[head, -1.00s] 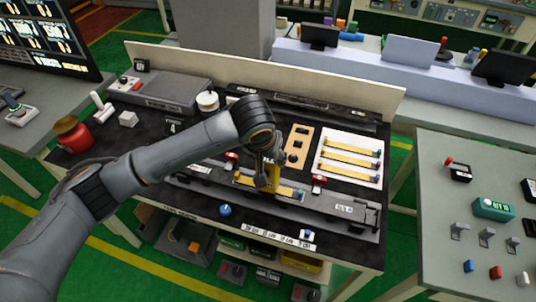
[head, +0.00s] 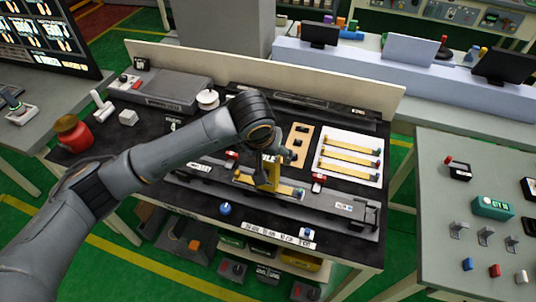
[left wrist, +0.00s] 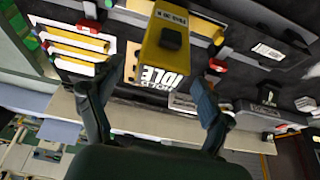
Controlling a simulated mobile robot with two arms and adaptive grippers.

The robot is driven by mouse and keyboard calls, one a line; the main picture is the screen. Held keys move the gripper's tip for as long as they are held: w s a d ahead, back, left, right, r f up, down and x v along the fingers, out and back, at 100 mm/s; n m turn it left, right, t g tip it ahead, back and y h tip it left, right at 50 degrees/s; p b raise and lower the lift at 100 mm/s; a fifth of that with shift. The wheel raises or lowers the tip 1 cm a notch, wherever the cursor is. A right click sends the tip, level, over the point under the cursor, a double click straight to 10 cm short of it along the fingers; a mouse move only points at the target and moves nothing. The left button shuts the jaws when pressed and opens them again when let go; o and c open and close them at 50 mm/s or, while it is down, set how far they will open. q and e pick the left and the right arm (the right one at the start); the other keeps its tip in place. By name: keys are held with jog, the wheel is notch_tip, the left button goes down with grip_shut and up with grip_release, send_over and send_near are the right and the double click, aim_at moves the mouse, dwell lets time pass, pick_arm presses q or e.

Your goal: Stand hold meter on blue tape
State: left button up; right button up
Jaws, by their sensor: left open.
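The hold meter (head: 268,176) is a yellow block standing upright on the long grey fixture in the middle of the black bench. In the left wrist view the hold meter (left wrist: 165,48) shows a black knob and a white label reading HOLD. My left gripper (head: 272,156) is at the meter's upper part. In the left wrist view my left gripper (left wrist: 155,82) has its fingers spread on either side of the meter, with gaps visible. I cannot make out blue tape; the meter's base is partly hidden. My right gripper is not in view.
Red clamps (head: 318,178) stand along the fixture. A white panel with yellow strips (head: 350,158) and a tan plate (head: 299,143) lie behind it. A blue knob (head: 225,208) is in front. A red jar (head: 72,133) stands at the bench's left end.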

pick_arm(q)
jog(key=v, duration=1)
jog(key=shift+r, duration=0.4)
jog(key=shift+s, duration=0.15)
